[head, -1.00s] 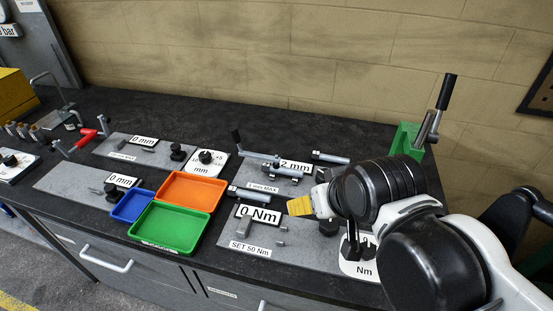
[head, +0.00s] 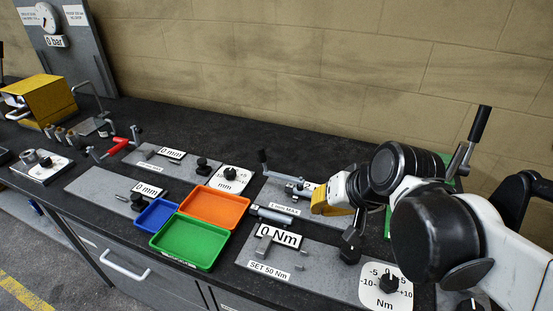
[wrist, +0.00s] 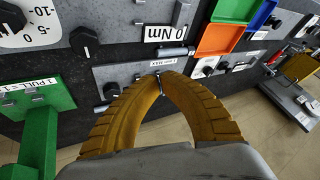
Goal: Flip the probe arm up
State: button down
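In the wrist view the fingertips (wrist: 160,75) are close together near the "1 mm MAX" label, with a thin silver rod (wrist: 161,86) showing between the fingers. Whether they touch or grip it is unclear.
In front is the "SET 50 Nm" plate (head: 315,262) with a 0 Nm display (head: 279,236). Orange (head: 214,206) and green (head: 189,242) trays stand left. A green stand (wrist: 45,110) with a tall lever (head: 469,140) rises behind my arm. Dark worktop behind the plates is clear.

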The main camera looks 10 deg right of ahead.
jog(key=w+d+m+t+y, duration=0.1)
jog(key=w+m+y, duration=0.4)
jog(key=w, duration=1.2)
jog(key=shift+d+r+m+t+y, duration=0.3)
jog(key=shift+d+m+t+y, duration=0.1)
jog(key=shift+d+y, duration=0.55)
jog(key=shift+w+a, duration=0.1)
jog(key=b, duration=0.4)
send_over(273, 173)
jog(key=d, duration=0.1)
jog(key=f, duration=0.5)
jog(key=shift+s+f, duration=0.2)
jog(key=shift+s, duration=0.2)
jog(key=shift+w+a, duration=0.45)
jog(key=shift+a, duration=0.05)
